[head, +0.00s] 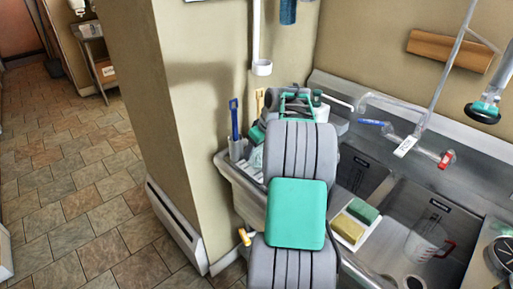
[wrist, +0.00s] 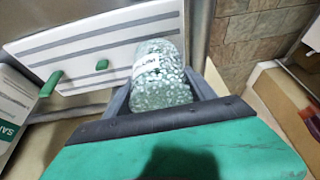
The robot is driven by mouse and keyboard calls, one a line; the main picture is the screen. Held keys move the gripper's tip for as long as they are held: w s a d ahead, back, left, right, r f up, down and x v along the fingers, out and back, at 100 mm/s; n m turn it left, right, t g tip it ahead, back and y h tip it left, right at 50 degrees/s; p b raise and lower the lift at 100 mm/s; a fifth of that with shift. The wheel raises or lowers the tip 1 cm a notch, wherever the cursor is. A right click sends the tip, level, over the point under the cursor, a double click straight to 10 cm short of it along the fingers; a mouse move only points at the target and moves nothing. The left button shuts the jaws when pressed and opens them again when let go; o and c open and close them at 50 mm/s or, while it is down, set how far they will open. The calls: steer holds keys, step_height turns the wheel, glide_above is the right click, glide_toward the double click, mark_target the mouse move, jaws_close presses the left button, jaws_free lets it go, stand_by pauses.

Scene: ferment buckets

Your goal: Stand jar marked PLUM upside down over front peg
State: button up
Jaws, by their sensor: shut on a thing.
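A clear, pebbled glass jar (wrist: 162,85) is held between the two grey fingers of my gripper (wrist: 158,92) in the wrist view. Its white label (wrist: 146,64) carries dark lettering that appears inverted and is too small to read surely. Ahead and to the left is a white board with grey grooves (wrist: 110,42). The jar is apart from both pegs. In the head view my arm hides the jar and most of my gripper (head: 292,102).
A steel sink (head: 400,215) to the right holds a clear jug (head: 425,243). A white tray (head: 336,228) with a green and a yellow sponge sits by its divider. A wall corner (head: 175,130) stands close on the left. The tiled floor (head: 75,190) beyond is clear.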

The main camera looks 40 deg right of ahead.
steer(key=shift+f+b, duration=0.3)
steer(key=shift+f, duration=0.55)
steer(key=shift+s+f+b, duration=0.1)
steer(key=shift+f+b, duration=0.35)
steer(key=shift+f, duration=0.05)
steer(key=o, duration=1.8)
steer(key=shift+o, duration=0.2)
steer(key=shift+p+v, duration=0.6)
steer(key=shift+v, duration=0.4)
steer(key=shift+r, duration=0.1)
steer(key=shift+p+v, duration=0.55)
steer(key=shift+v, duration=0.35)
steer(key=shift+s, duration=0.1)
